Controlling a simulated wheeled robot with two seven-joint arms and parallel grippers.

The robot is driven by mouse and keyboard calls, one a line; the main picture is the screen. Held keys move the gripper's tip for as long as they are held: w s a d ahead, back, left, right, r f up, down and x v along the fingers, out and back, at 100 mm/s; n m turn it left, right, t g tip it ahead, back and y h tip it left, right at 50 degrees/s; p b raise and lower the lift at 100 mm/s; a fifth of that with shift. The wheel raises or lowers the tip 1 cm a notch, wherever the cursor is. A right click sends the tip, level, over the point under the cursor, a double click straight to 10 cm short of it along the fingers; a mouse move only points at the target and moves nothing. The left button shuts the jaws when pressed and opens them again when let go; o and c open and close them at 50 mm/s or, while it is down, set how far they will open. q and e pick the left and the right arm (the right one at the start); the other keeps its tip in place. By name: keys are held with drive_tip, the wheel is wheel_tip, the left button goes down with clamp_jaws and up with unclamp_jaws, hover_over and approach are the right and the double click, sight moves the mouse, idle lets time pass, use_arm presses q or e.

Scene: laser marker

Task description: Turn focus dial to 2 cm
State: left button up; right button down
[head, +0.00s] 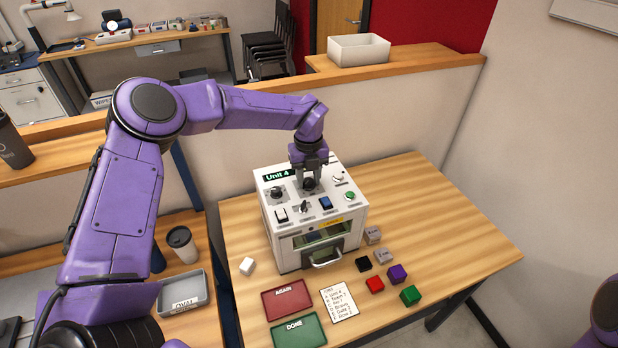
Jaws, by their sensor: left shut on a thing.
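The laser marker (270,233) is a white box labelled "Unit 4" that stands on the wooden table. Its top panel carries knobs, switches and a green button (350,196). My left gripper (309,180) points down at the panel and is shut on a dark dial (309,186) at the back middle. The jaws cover much of this dial, so its pointer and scale cannot be read. Another dark dial (277,193) sits to its left and a pale knob (338,177) to its right. The panel labels are too small to read. My right gripper is out of view.
The table's right side is clear.

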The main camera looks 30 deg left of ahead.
use_arm(q)
drive_tip(key=m+b, duration=0.1)
drive_tip(key=m, duration=0.2)
drive_tip(key=shift+s+f, duration=0.1)
drive_tip(key=shift+f, duration=0.1)
drive_tip(key=m, duration=0.4)
drive_tip(key=shift+d, duration=0.1)
drive_tip(key=m, duration=0.4)
drive_tip(key=m+p, duration=0.1)
drive_tip(key=m, duration=0.4)
drive_tip(key=shift+m, duration=0.4)
drive_tip(key=o, duration=1)
drive_tip(key=shift+o, duration=0.2)
drive_tip(key=shift+r, duration=0.1)
drive_tip(key=shift+r, duration=0.1)
